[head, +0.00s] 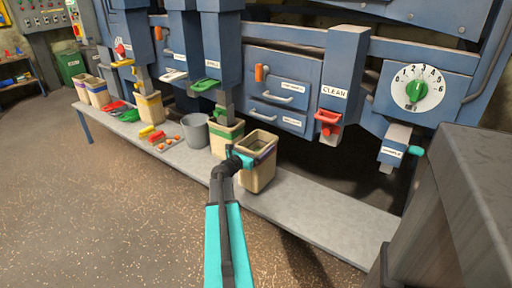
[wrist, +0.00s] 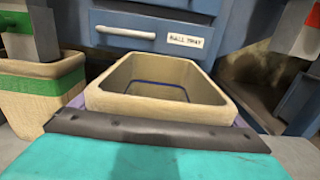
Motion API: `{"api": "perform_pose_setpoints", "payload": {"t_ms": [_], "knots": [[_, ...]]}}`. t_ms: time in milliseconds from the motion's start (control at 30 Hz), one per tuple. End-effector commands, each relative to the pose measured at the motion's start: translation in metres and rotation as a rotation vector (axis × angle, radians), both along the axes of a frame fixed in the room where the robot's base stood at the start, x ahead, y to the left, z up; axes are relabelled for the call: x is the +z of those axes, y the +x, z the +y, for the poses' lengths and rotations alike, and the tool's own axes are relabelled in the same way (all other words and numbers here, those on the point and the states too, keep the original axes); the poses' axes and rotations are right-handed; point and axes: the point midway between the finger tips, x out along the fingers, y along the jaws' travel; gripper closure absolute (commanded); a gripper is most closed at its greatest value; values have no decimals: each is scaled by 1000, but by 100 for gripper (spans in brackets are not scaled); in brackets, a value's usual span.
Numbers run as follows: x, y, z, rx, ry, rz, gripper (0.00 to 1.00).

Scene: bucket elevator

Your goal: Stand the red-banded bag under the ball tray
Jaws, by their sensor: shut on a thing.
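My gripper (head: 236,158) is shut on the near rim of a tan bag with a purple band (head: 258,176). The bag is upright and open at the top, in front of the drawers; I cannot tell whether its base touches the bench. In the wrist view the bag (wrist: 150,97) looks empty, and my gripper (wrist: 155,132) covers its near side. The ball tray (head: 270,112) is the lower handled drawer behind it; its label (wrist: 185,41) reads in the wrist view. Two tan bags (head: 97,92) stand at the bench's far left; their band colours are too small to tell surely.
A green-banded bag (head: 224,141) stands just left of the held one. A grey bucket (head: 195,132), loose balls, scoops and a yellow-banded bag (head: 150,108) lie further left on the bench (head: 320,210). The bench's right end is clear. A dark block (head: 455,210) stands at right.

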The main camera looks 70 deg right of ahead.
Motion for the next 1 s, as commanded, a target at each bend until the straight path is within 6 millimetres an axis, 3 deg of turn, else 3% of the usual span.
{"api": "perform_pose_setpoints", "payload": {"t_ms": [67, 500, 833, 867, 1000], "knots": [[4, -4, -6, -2, -7, 4, 69], [-29, -3, -5, -2, -7, 4, 69], [-30, -3, -5, -1, -7, 4, 69], [-36, -3, -4, 0, 0, 0, 2], [-35, -3, -4, 0, 0, 0, 0]]}}
